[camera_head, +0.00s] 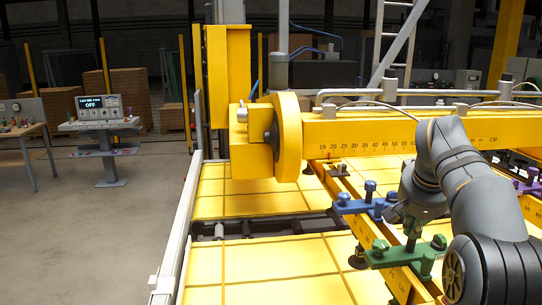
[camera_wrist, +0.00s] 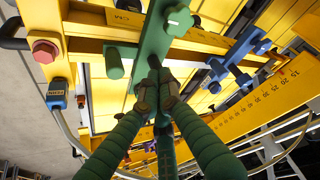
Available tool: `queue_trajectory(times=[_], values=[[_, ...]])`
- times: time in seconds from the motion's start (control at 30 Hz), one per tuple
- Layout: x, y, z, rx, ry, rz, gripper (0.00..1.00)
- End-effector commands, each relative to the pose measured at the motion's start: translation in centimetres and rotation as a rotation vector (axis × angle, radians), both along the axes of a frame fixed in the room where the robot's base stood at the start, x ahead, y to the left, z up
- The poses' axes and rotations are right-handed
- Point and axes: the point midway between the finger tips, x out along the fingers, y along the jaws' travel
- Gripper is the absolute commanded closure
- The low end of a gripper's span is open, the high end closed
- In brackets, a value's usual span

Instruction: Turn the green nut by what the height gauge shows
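A green clamp bracket (camera_head: 395,256) sits across a yellow beam at lower right in the head view and shows in the wrist view (camera_wrist: 150,45). A green round peg (camera_wrist: 115,63) stands to the left of the bracket. My gripper (camera_wrist: 159,95) is over the middle of the bracket, its two fingertips close together beside a dark green upright post. I cannot tell whether they touch the post. No readable height gauge can be identified for certain.
A blue bracket (camera_head: 365,203) with blue knobs lies just behind the green one. A yellow crossbeam (camera_head: 360,132) with a centimetre scale runs above. A console screen (camera_head: 93,107) at left reads OFF on its lower line. Yellow sheets (camera_head: 260,270) lie below; the floor at left is clear.

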Motion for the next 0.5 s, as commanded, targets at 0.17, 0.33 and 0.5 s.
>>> queue_trajectory(times=[0.17, 0.33, 0.5], values=[[-0.5, 0.6, -0.3, 0.006, 0.008, 0.001, 1.0], [-0.6, 0.5, 0.9, 0.005, 0.006, 0.0, 1.0], [-0.6, 0.5, 3.3, 0.003, 0.004, 0.0, 1.0]])
